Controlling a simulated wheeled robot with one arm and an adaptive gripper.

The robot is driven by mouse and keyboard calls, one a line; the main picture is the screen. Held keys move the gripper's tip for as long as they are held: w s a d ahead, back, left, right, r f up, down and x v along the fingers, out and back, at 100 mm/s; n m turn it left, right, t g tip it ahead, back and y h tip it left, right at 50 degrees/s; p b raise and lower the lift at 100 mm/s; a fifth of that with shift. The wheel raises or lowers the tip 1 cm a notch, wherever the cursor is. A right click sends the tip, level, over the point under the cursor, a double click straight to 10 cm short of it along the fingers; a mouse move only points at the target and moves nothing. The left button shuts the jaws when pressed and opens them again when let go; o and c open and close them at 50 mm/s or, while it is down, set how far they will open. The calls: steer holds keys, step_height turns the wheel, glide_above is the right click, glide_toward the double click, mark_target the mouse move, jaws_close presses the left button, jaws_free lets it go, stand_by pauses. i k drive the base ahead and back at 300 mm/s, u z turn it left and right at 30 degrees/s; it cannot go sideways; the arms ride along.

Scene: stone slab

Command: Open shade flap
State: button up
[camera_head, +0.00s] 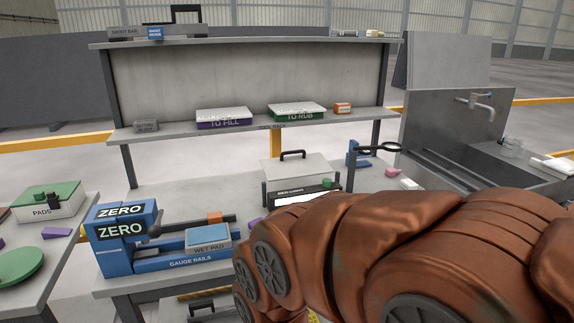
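I cannot clearly make out a shade flap. A pale grey hinged-looking panel with a dark handle (294,167) lies at the middle of the bench, behind a low black unit (318,187) with a white strip along its front. The unit's lettering is too small to read, and I cannot tell whether the panel is the flap. My copper-brown arm fills the lower right and covers part of the bench. My gripper is not visible.
A blue gauge with ZERO labels (121,237) and a WET PAD box (208,241) stand on the bench at left. Boxes TO FILL (224,119) and TO RUB (297,112) sit on the lower shelf. A sink with a tap (480,104) is at right.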

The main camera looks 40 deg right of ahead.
mark_target(281, 167)
steer(key=z, duration=0.65)
steer(key=i, duration=1.15)
steer(key=u, duration=0.2)
